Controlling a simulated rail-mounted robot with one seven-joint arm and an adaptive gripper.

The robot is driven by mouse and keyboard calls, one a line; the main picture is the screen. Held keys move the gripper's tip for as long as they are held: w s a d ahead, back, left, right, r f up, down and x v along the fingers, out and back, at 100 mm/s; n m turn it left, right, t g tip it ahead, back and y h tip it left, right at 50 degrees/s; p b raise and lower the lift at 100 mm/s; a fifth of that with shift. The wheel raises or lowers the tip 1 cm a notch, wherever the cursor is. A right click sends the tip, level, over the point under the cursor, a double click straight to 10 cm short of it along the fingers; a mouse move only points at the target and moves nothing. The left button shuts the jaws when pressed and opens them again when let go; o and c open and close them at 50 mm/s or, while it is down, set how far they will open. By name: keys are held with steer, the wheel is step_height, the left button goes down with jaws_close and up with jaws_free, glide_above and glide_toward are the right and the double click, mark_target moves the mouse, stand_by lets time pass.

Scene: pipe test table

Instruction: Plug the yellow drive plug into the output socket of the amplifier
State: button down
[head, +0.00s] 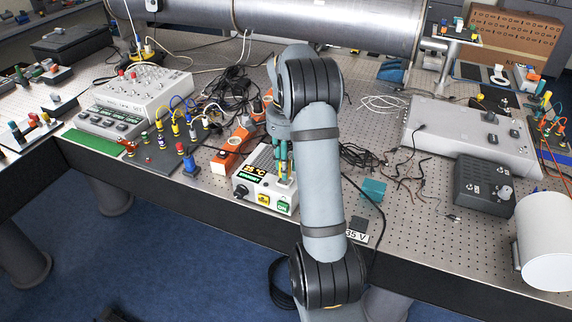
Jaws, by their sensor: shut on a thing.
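I cannot tell whether that thing touches the box. The box has a display reading 25 °C, a black knob, a yellow label and a green ON mark; I cannot tell for sure that it is the amplifier. Several yellow plugs (176,127) stand on a dark panel at the left. My arm hides part of the table behind.
An orange and white block (232,147) stands left of the box. A teal block (373,190) and loose dark cables (405,170) lie to the right. A grey flat unit (460,135) and a dark box (483,187) stand further right. A large metal pipe (385,25) spans the back.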

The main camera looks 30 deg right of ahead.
steer(key=shift+f+b, duration=1.1)
steer(key=shift+f, duration=0.25)
steer(key=c, duration=1.3)
jaws_free()
steer(key=shift+r, duration=0.1)
steer(key=shift+o, duration=0.2)
step_height(320, 180, up, 12)
steer(key=shift+c, duration=0.5)
